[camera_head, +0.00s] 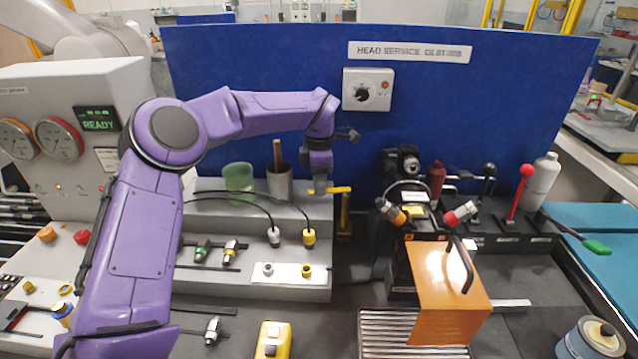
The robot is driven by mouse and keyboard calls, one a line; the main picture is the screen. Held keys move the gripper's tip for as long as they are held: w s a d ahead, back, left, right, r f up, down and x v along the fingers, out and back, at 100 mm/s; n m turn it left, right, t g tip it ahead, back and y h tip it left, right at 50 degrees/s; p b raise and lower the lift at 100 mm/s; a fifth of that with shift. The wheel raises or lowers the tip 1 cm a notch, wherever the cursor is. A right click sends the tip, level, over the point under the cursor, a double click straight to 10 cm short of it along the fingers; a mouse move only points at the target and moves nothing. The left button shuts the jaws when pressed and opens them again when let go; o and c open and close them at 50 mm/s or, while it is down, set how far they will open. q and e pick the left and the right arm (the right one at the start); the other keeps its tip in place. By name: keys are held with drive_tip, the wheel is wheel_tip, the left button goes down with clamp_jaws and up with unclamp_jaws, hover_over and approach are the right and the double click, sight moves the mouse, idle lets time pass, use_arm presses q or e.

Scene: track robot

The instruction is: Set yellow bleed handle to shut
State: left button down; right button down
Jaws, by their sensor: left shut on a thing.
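The yellow bleed handle (338,190) is a short yellow lever that lies roughly level, on top of a yellow upright post (345,216) right of the grey stepped block. My left gripper (318,190), at the end of the purple arm, points down and is shut at the left end of this handle. The fingertips are small and partly hide that end. My right gripper is not in view.
A green cup (239,178) and a dark cup (279,183) stand left of the gripper. An orange box (445,290) with a black handle is at the right front. A red-knobbed lever (520,190) stands further right. A blue panel (260,80) closes off the back.

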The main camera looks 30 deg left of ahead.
use_arm(q)
drive_tip(key=n+b, duration=0.1)
drive_tip(key=s+d+n, duration=0.1)
drive_tip(key=d+n+b, duration=0.1)
drive_tip(key=n, duration=0.1)
drive_tip(key=shift+s+f+b, duration=0.2)
drive_tip(key=shift+s+b, duration=0.05)
drive_tip(key=shift+b, duration=0.1)
drive_tip(key=d+n+b, duration=0.2)
drive_tip(key=n, duration=0.1)
drive_tip(key=shift+s+d+n, duration=0.1)
drive_tip(key=shift+s+n, duration=0.2)
drive_tip(key=shift+s, duration=0.1)
drive_tip(key=shift+w+d+r+n+b, duration=0.15)
drive_tip(key=shift+d+n+b, duration=0.65)
drive_tip(key=shift+n, duration=0.6)
drive_tip(key=shift+w+d+n+b, duration=0.2)
drive_tip(key=shift+d+n+b, duration=0.6)
drive_tip(key=shift+n, duration=0.6)
drive_tip(key=shift+w+d+r+n+b, duration=0.15)
drive_tip(key=shift+d+n+b, duration=0.6)
drive_tip(key=shift+n, duration=0.65)
drive_tip(key=shift+d+f, duration=0.1)
drive_tip(key=c, duration=1)
unclamp_jaws()
drive_tip(key=shift+w, duration=0.1)
